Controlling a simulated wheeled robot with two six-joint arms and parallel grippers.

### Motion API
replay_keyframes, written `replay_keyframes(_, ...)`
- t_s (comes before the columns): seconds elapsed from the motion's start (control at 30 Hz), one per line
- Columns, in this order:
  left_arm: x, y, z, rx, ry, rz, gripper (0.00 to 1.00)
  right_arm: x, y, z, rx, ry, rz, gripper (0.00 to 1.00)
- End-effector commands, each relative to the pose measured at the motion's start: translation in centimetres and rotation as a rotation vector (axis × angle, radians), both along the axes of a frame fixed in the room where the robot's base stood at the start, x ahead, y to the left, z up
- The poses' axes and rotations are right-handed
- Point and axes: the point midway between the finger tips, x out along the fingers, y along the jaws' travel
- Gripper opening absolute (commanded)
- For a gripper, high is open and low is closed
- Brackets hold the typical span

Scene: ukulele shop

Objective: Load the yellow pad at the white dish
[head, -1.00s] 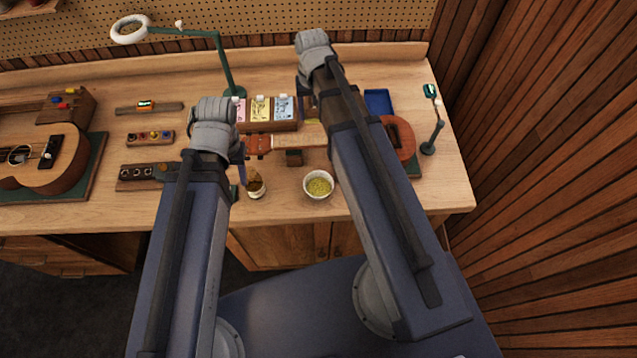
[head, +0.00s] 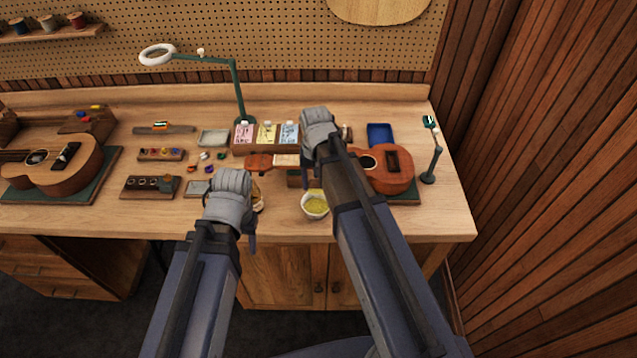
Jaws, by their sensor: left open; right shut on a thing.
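The white dish (head: 315,207) stands near the table's front edge, with yellow-green stuff in it. A small piece of yellow, which I take for the yellow pad (head: 313,184), shows just above the dish's back rim, partly hidden by my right arm. My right gripper (head: 312,172) points down there, mostly hidden behind its own wrist; it is shut on the pad. I cannot tell whether the pad touches the dish. My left gripper (head: 250,232) is open at the table's front edge, left of the dish, its fingers mostly hidden by its wrist.
A small amber jar (head: 258,200) stands partly hidden beside my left wrist. A ukulele (head: 387,168) lies behind and right of the dish.

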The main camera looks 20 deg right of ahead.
Motion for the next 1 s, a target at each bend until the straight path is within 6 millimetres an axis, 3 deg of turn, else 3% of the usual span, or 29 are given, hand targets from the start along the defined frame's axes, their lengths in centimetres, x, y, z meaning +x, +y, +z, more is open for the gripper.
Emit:
replay_keyframes(0.37,0.0,0.0,-1.2,0.000,0.000,0.001,0.50,0.0,0.0,-1.2,0.000,0.000,0.000,0.17)
replay_keyframes(1.0,0.0,0.0,-7.2,0.000,0.000,0.003,0.50,0.0,0.0,-7.2,0.000,0.000,0.000,0.17)
